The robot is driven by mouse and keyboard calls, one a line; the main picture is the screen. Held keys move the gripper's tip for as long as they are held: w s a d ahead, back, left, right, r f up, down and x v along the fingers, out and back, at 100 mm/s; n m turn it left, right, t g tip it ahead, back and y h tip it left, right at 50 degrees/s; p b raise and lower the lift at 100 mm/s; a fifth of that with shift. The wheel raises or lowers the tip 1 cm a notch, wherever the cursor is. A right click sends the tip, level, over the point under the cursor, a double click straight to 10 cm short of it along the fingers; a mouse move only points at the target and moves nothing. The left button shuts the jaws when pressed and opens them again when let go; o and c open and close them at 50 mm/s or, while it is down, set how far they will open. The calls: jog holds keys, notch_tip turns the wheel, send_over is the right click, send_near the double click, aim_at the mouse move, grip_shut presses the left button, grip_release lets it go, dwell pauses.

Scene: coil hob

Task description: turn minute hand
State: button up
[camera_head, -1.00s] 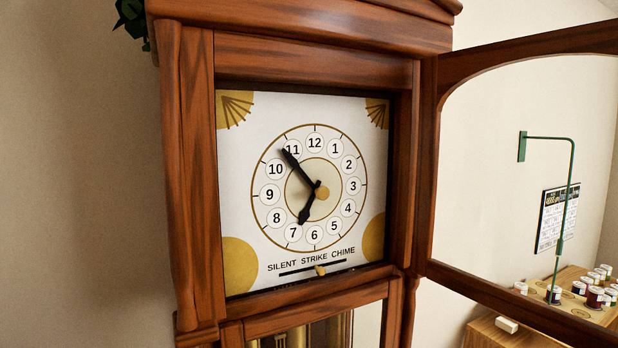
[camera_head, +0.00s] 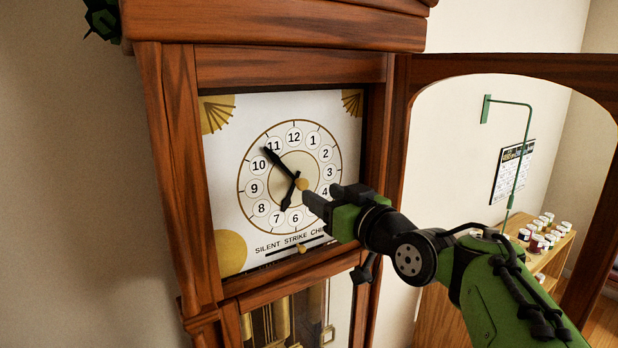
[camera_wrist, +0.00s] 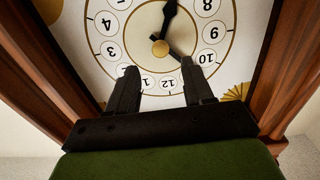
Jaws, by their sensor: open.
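The clock's white dial (camera_head: 228,150) faces me. The long black minute hand (camera_head: 278,158) points close to 11, and the short hour hand (camera_head: 289,197) points near 7. A brass hub (camera_head: 302,184) sits at their pivot. My gripper (camera_head: 320,198) is open and empty in front of the dial's lower right. In the wrist view the dial is upside down, and the fingers (camera_wrist: 159,66) stand apart around the 12 and 1. The minute hand (camera_wrist: 176,53) runs toward the right finger there, and its outer end is hidden. I cannot tell whether they touch.
The wooden case frame (camera_head: 178,170) surrounds the recessed dial. Its glazed door (camera_head: 396,140) stands open on the right, close to my arm. A small brass slider knob (camera_head: 302,250) sits below the dial. Jars (camera_head: 540,235) stand on a wooden unit behind.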

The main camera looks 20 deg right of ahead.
aim_at(304, 184)
jog(key=p+x, duration=0.1)
jog(key=x, duration=0.4)
jog(key=shift+w+a, duration=0.2)
jog(key=shift+w, duration=0.15)
jog(key=shift+s, duration=0.1)
grip_shut()
